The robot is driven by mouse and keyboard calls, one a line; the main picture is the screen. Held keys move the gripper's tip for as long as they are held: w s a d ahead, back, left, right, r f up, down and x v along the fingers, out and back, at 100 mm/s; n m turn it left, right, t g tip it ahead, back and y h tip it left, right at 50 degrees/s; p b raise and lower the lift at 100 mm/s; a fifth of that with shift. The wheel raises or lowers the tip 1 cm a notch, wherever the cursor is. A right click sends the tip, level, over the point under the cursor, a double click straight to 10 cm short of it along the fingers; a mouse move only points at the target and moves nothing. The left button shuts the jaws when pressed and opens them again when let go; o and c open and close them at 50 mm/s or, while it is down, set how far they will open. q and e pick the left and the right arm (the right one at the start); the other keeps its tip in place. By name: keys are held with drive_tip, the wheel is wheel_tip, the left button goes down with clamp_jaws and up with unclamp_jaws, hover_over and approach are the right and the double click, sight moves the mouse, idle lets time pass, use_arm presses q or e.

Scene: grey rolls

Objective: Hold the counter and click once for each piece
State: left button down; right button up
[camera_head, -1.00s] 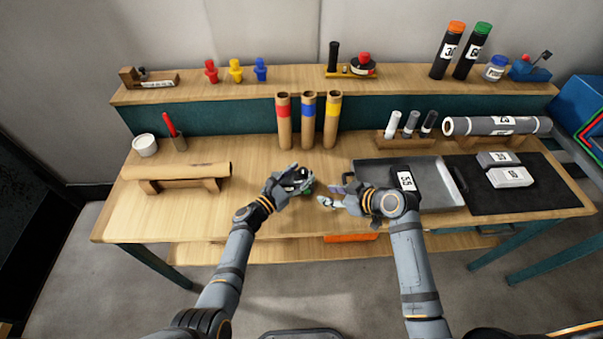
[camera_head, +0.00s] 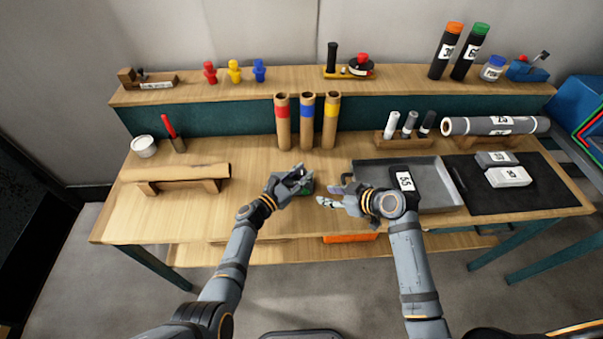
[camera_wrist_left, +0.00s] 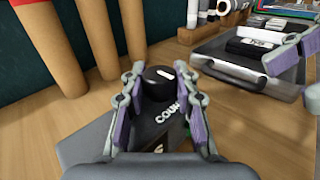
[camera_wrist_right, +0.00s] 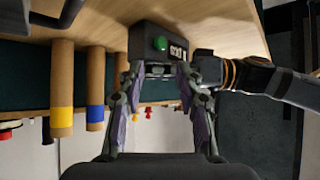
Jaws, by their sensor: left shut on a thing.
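The counter is a dark box with white lettering (camera_wrist_left: 168,118) and a black knob, seen close in the left wrist view. My left gripper (camera_head: 300,176) is shut on the counter, its fingers on either side of the knob, over the bench's front middle. In the right wrist view the counter (camera_wrist_right: 145,42) shows a round green button and a small display too blurred to read. My right gripper (camera_head: 325,198) is open and empty, just right of the counter and facing it, with a gap between. Which things are the pieces is unclear.
Three cardboard tubes with red, blue and yellow bands (camera_head: 306,122) stand behind the grippers. A grey tray (camera_head: 432,180) lies right, beside a black mat (camera_head: 535,200) with grey boxes. A brown roll (camera_head: 175,172) rests on a wooden stand left. The left front bench is bare.

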clamp_jaws()
idle(1.2)
